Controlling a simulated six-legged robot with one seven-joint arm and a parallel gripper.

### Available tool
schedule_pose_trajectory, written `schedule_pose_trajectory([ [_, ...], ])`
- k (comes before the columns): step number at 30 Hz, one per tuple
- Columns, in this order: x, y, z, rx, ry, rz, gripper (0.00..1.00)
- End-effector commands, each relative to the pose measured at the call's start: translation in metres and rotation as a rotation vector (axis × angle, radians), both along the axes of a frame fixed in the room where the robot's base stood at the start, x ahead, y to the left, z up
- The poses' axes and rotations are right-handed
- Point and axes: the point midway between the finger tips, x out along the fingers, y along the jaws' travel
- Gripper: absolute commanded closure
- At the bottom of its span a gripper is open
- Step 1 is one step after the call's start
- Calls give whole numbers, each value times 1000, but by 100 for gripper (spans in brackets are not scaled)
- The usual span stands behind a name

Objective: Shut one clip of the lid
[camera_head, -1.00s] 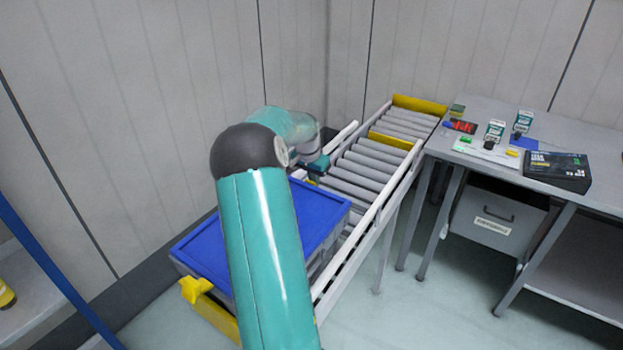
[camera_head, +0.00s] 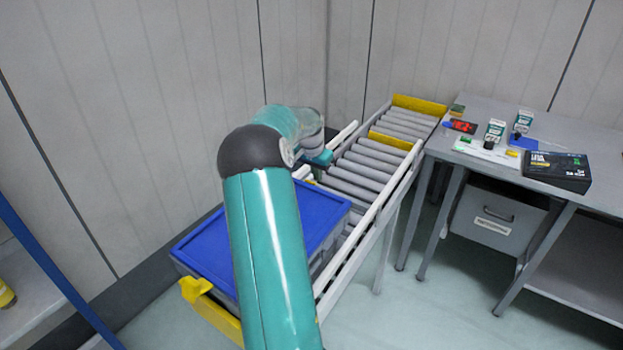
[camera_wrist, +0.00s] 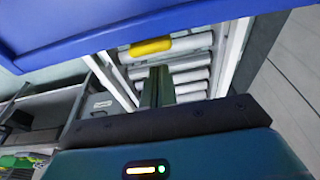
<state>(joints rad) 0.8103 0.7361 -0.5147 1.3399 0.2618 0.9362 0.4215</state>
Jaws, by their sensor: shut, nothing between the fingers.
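The tote's blue lid (camera_head: 205,245) lies flat on its grey body in the head view, with my arm across its right part. The lid's underside edge (camera_wrist: 150,28) fills the top of the wrist view. A yellow piece (camera_wrist: 152,46) shows just below that edge; whether it is a clip or part of the conveyor I cannot tell. A small yellow bit (camera_head: 311,181) shows by the tote's far edge. My gripper's fingers (camera_wrist: 157,88) are together and empty, pointing toward the lid's edge. In the head view my gripper (camera_head: 322,158) is partly hidden beyond the tote's far end.
The tote sits on a roller conveyor (camera_head: 368,172) with white side rails and a yellow front end (camera_head: 197,289). A grey table (camera_head: 470,172) at the right holds small boxes and a black box (camera_head: 556,170). A wall stands close behind at the left.

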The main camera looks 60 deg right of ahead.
Motion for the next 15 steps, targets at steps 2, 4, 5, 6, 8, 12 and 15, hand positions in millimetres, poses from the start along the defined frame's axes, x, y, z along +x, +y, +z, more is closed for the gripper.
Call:
schedule_pose_trajectory([
  [2, 0, 0, 8, -2, -1, 0, 100],
  [4, 0, 0, 15, -2, 0, 0, 100],
  [5, 0, 0, 17, -2, 0, 0, 100],
  [6, 0, 0, 21, -2, 1, 1, 100],
  [8, 0, 0, 26, -1, 0, 0, 100],
  [12, 0, 0, 39, -2, -1, 0, 100],
  [15, 0, 0, 48, -1, -1, 0, 100],
])
